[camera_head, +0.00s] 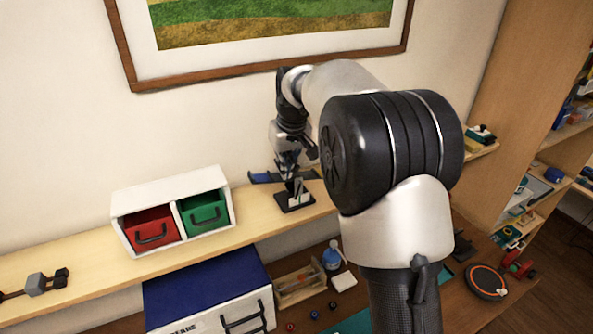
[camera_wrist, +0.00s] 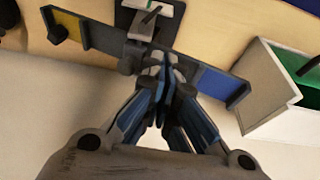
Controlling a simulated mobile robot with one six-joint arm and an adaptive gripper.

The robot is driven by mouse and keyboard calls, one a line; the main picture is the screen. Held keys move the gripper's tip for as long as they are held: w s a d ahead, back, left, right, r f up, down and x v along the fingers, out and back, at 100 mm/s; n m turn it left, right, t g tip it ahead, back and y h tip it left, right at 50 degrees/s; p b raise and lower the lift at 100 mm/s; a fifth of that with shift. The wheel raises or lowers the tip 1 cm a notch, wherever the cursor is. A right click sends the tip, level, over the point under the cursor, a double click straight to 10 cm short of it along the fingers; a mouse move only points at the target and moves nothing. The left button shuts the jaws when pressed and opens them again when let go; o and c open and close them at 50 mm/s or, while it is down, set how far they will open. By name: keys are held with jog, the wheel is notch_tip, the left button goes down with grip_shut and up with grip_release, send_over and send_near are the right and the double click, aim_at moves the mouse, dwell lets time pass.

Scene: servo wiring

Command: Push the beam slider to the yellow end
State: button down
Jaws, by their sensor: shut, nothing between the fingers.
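The dark beam shows in the wrist view (camera_wrist: 102,38), running from the yellow end (camera_wrist: 68,24) at upper left to the blue end (camera_wrist: 216,83) at right. Contact is hard to tell. In the head view the beam (camera_head: 266,178) stands on a shelf, partly behind my gripper (camera_head: 289,168).
A white box (camera_head: 122,200) with a red drawer (camera_head: 151,230) and a green drawer (camera_head: 205,212) stands left of the beam. Its corner is near the blue end in the wrist view. The wall is close behind. The shelf (camera_head: 80,270) is bare between the box and a dark bar at far left.

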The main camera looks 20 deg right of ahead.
aim_at(297, 166)
jog(key=shift+w+d+f, duration=0.15)
jog(key=shift+d+f, duration=0.05)
jog(key=shift+d, duration=0.55)
jog(key=shift+w+d+f, duration=0.1)
jog(key=shift+d+f, duration=0.15)
jog(key=shift+d, duration=0.5)
jog(key=shift+w+d+f, duration=0.15)
jog(key=shift+d+f, duration=0.05)
jog(key=shift+d, duration=0.55)
dwell(1.0)
jog(key=shift+r+p, duration=0.1)
jog(key=shift+p, duration=0.25)
jog(key=shift+s+a+r+p, duration=0.1)
jog(key=shift+a+r+p, duration=0.1)
jog(key=shift+r+p, duration=0.75)
jog(key=shift+w+a+r+p, duration=0.15)
jog(key=shift+r+p, duration=0.55)
jog(key=shift+r, duration=0.45)
jog(key=shift+s+a+r+p, duration=0.15)
jog(key=shift+a+r+p, duration=0.05)
jog(key=shift+r+p, duration=0.75)
